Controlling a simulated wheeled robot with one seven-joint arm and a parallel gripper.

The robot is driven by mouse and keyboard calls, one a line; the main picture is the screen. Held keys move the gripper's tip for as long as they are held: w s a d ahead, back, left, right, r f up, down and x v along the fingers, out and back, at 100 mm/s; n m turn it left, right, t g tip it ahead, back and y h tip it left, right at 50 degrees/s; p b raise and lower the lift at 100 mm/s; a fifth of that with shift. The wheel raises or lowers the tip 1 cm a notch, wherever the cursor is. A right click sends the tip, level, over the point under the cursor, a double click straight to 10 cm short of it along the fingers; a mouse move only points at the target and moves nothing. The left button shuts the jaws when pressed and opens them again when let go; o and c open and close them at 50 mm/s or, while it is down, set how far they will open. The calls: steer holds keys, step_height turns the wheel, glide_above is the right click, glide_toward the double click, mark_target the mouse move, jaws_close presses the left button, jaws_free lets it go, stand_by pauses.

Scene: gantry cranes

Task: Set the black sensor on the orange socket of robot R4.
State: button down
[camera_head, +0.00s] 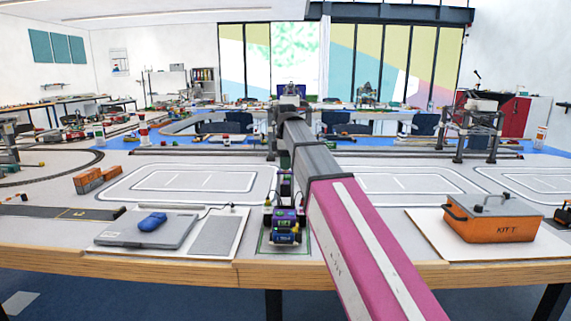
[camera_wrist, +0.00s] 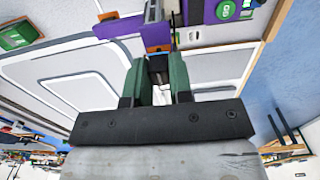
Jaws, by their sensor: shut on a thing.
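In the wrist view, my gripper (camera_wrist: 158,68) has green fingers closed around a small dark piece, which appears to be the black sensor (camera_wrist: 157,64). The fingers hide most of it. Just beyond the fingertips is an orange part, apparently the orange socket (camera_wrist: 158,48), beside a purple panel (camera_wrist: 120,27). I cannot tell whether sensor and socket touch. In the head view, a small wheeled robot with a purple top (camera_head: 285,216) stands near the table's front edge, below the end of my arm; its label is too small to read surely. My fingers are not clear there.
An orange KITT case (camera_head: 490,222) sits on a white mat at right. Gantry cranes (camera_head: 480,130) stand farther back. The white track area (camera_head: 190,182) is mostly clear.

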steer(key=shift+f, duration=0.4)
stand_by(0.6)
steer(key=c, duration=0.9)
jaws_free()
steer(key=shift+c, duration=0.2)
